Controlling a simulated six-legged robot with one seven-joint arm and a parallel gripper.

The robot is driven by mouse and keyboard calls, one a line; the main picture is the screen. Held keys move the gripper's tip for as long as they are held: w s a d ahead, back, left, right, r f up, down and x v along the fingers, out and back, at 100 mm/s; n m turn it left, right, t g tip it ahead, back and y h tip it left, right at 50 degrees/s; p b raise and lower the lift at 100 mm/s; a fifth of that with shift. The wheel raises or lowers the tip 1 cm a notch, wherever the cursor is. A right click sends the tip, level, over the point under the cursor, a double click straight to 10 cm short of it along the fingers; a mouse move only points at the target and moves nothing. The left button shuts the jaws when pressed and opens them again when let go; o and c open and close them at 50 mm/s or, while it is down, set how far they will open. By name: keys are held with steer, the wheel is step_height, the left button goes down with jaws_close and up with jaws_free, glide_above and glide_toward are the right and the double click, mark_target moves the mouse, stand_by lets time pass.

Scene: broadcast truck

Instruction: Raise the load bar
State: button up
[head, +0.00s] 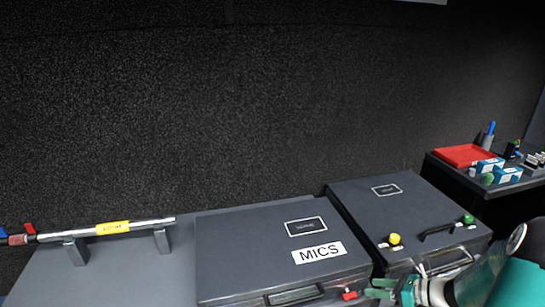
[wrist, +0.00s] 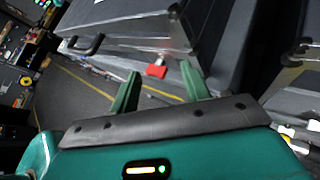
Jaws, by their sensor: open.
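The load bar (head: 150,224) is a silver bar with a yellow label, lying across two grey brackets at the left of the head view. Red and blue parts show at its left end, which the picture edge cuts off. My gripper (head: 380,288) is at the lower right of the head view, far from the bar, by the front of the cases. In the wrist view my gripper (wrist: 162,70) has its two green fingers spread with nothing held. A red latch (wrist: 156,71) on a case shows beyond and between the fingers. The bar is not identifiable in the wrist view.
A grey case marked MICS (head: 255,245) stands between the bar and my gripper. A second case (head: 375,205) with yellow and green knobs stands right of it. A dark side table (head: 475,185) holds a red tray and small boxes. A dark textured wall is behind.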

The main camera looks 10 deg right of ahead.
steer(key=s+a+r+n+g+h, duration=0.35)
steer(key=a+r+n+g, duration=0.25)
steer(key=a+r+n, duration=0.75)
steer(key=s+a+r+n+t+h, duration=0.2)
steer(key=s+a+r+n+h, duration=0.4)
steer(key=n, duration=0.9)
steer(key=s+a+r, duration=0.3)
steer(key=s+r, duration=0.1)
steer(key=s, duration=0.1)
steer(key=shift+s+n+t, duration=0.35)
steer(key=shift+t, duration=0.05)
steer(key=shift+s+a+r+n, duration=0.15)
steer(key=shift+s+n, duration=0.1)
steer(key=shift+n, duration=0.15)
steer(key=shift+c, duration=0.5)
jaws_close()
steer(key=shift+s, duration=0.1)
